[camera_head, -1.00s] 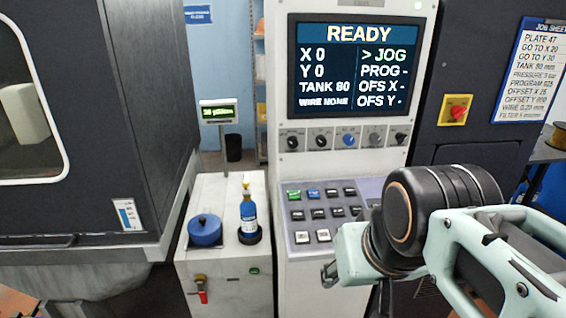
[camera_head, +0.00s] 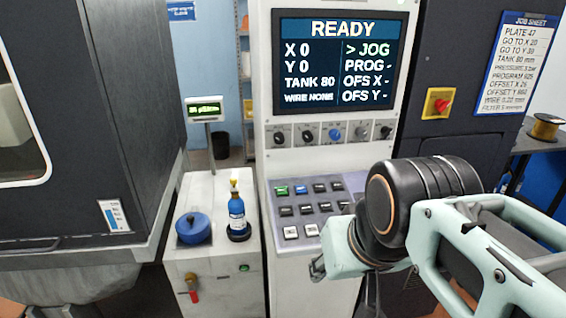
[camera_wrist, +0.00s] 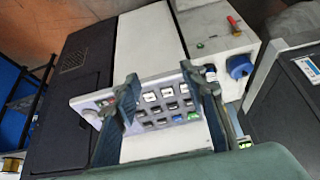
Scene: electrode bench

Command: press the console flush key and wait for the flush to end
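The console keypad (camera_head: 298,213) is a sloped grey panel with several keys. One key is green (camera_head: 281,190), one is blue (camera_head: 301,189), and others are dark or white. Labels are too small to read, so I cannot tell which is the flush key. The screen (camera_head: 338,62) above reads READY, JOG, TANK 80, WIRE NONE. My gripper (camera_head: 318,268) is at the keypad's lower right in the head view, its fingers partly hidden by my wrist. In the wrist view my gripper (camera_wrist: 160,78) has its fingers apart and empty, with the keypad (camera_wrist: 88,117) beyond them.
Left of the keypad, a white cabinet (camera_head: 215,265) carries a blue lidded pot (camera_head: 193,229), a blue bottle (camera_head: 237,212) and a small green-lit display (camera_head: 205,107). A row of knobs (camera_head: 334,134) and a red switch (camera_head: 439,103) sit higher. A job sheet (camera_head: 513,62) hangs right.

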